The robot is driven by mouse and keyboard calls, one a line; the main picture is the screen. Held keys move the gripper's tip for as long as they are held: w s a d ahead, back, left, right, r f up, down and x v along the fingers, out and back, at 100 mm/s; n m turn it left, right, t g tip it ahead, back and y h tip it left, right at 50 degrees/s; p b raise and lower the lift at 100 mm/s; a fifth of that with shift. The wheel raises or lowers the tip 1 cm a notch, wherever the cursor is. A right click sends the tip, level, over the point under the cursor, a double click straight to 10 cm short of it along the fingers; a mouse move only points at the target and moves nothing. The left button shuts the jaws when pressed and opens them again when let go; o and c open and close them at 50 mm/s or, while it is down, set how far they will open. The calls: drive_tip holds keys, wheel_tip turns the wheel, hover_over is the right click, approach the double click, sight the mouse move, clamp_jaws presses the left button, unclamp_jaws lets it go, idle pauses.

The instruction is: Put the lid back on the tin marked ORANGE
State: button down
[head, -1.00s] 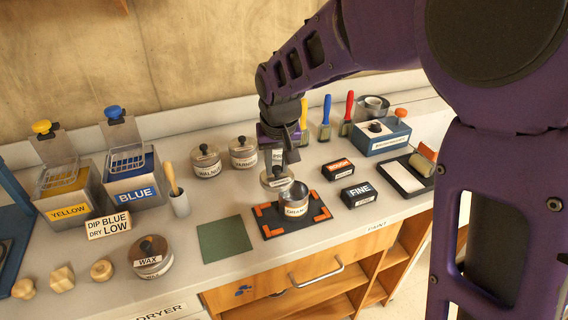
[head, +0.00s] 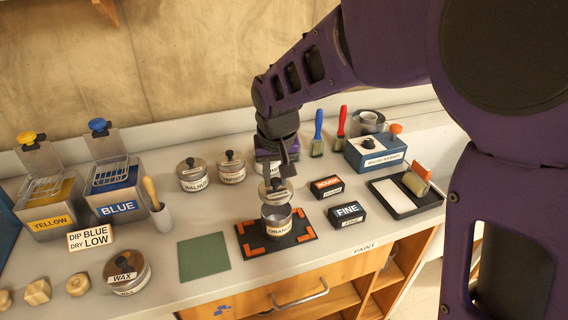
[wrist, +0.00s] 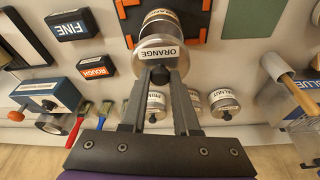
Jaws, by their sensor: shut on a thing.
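My gripper (head: 275,174) is shut on the dark knob of a round metal lid (head: 274,190); the lid's label reads ORANGE in the wrist view (wrist: 158,55). The open tin marked ORANGE (head: 278,227) stands upright on a black mat with orange corner marks (head: 251,240). In the head view the lid hangs just above and behind the tin's mouth, apart from it. In the wrist view the lid covers part of the tin (wrist: 161,21), so the exact gap between them cannot be told.
Lidded tins, including WALNUT (head: 193,178) and one beside it (head: 231,168), stand behind left. ROUGH (head: 326,187) and FINE (head: 347,213) blocks sit to the right. A green square (head: 204,256) lies left of the mat, with the WAX tin (head: 126,270) beyond.

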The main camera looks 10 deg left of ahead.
sight(276, 191)
drive_tip(key=shift+f+b, duration=1.7)
drive_tip(key=shift+f, duration=1.25)
drive_tip(key=shift+f+b, duration=0.15)
drive_tip(key=shift+b, duration=0.15)
drive_tip(key=c, duration=0.6)
unclamp_jaws()
drive_tip(key=shift+o, duration=0.3)
drive_tip(key=o, duration=0.4)
drive_tip(key=shift+o, duration=0.2)
drive_tip(key=shift+r+p, duration=2.1)
drive_tip(key=shift+r, duration=1.4)
